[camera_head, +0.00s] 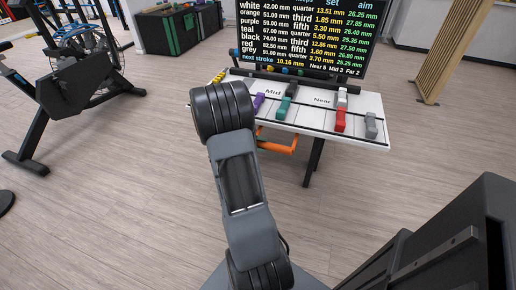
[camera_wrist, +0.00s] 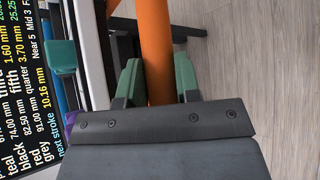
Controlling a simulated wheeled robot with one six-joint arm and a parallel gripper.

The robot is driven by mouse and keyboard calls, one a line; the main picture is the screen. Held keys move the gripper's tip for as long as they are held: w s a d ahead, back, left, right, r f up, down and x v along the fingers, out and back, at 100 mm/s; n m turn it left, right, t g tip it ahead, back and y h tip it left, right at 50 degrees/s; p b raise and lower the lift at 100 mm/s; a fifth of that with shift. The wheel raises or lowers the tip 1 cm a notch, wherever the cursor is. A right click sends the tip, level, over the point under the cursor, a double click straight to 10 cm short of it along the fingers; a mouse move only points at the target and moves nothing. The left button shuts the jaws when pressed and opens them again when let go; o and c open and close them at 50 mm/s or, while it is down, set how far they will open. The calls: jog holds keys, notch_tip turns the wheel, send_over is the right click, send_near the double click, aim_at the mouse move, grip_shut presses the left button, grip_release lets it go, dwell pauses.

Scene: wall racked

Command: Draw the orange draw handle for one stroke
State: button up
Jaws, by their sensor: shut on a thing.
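The orange draw handle (camera_head: 282,147) shows in the head view below the front edge of a white board, partly hidden by my arm. In the wrist view the orange bar of the handle (camera_wrist: 154,40) runs down between the green fingers of my gripper (camera_wrist: 158,82). My gripper is shut on it, one finger on each side. The head view hides the gripper behind my arm. A screen (camera_head: 300,35) above the board lists colours with values and reads "next stroke 10.16 mm"; part of it shows in the wrist view (camera_wrist: 25,80).
The white board (camera_head: 312,123) carries purple (camera_head: 259,101), teal (camera_head: 285,107), white (camera_head: 341,97), red (camera_head: 340,121) and grey (camera_head: 371,126) blocks, with "Mid" and "Near" labels. An exercise bike (camera_head: 75,85) stands at left. The floor in front is clear.

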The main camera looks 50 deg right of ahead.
jog(key=shift+f, duration=0.1)
jog(key=o, duration=1.1)
jog(key=shift+w, duration=0.15)
